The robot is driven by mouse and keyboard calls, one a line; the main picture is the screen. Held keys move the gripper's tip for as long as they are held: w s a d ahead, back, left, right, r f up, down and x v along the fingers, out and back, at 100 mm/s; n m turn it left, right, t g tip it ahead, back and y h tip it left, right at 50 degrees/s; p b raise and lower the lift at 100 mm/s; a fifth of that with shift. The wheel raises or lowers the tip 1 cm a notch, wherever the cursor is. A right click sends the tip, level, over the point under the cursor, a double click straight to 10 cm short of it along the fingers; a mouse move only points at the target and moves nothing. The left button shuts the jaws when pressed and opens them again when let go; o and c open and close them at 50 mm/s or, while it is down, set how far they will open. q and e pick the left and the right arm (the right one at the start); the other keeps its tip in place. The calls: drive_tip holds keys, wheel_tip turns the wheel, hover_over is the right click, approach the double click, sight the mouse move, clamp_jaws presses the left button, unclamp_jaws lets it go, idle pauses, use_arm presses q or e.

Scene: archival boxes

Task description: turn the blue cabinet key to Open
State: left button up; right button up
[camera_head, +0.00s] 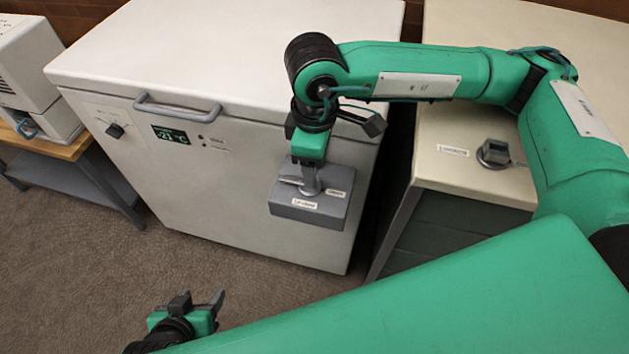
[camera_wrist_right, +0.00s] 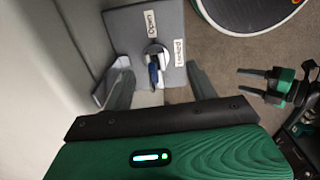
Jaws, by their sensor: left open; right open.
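The blue key (camera_wrist_right: 153,72) sits in a round lock on a grey lock box (camera_head: 322,208), which is on the front of a white cabinet (camera_head: 250,190). In the right wrist view, the lock box carries an "Open" label (camera_wrist_right: 151,25) and a "Locked" label (camera_wrist_right: 179,54). The blue part of the key runs roughly up and down in that view. My right gripper (camera_head: 308,183) is open at the lock box, its fingers (camera_wrist_right: 158,80) on either side of the key. Contact cannot be told. In the head view the gripper hides the key. My left gripper (camera_head: 195,304) is open and empty, low at the left.
The white cabinet has a grey handle (camera_head: 178,107), a dark dial (camera_head: 115,130) and a small display (camera_head: 170,135). A cream cabinet (camera_head: 475,130) with a grey knob (camera_head: 493,153) stands at the right. A bench (camera_head: 75,165) stands at the left. Carpet (camera_head: 80,270) is free in front.

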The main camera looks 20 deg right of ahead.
drive_tip(key=shift+w+a+r+p, duration=0.35)
drive_tip(key=shift+w+a+r, duration=0.05)
drive_tip(key=shift+w+a, duration=0.15)
drive_tip(key=shift+w+r+p, duration=0.3)
drive_tip(key=shift+w+r, duration=0.05)
drive_tip(key=shift+r, duration=0.1)
drive_tip(key=shift+d+r, duration=0.15)
drive_tip(key=shift+r, duration=0.2)
drive_tip(key=shift+s+r+p, duration=0.2)
drive_tip(key=shift+r+p, duration=0.35)
drive_tip(key=shift+r, duration=0.5)
use_arm(q)
drive_tip(key=shift+w+a+r, duration=0.1)
drive_tip(key=shift+w+r, duration=0.15)
drive_tip(key=shift+r, duration=0.3)
drive_tip(key=shift+w+r, duration=0.2)
drive_tip(key=shift+r, duration=0.35)
use_arm(e)
drive_tip(key=shift+s+d+r, duration=0.1)
drive_tip(key=shift+d+r, duration=0.05)
drive_tip(key=shift+r, duration=0.6)
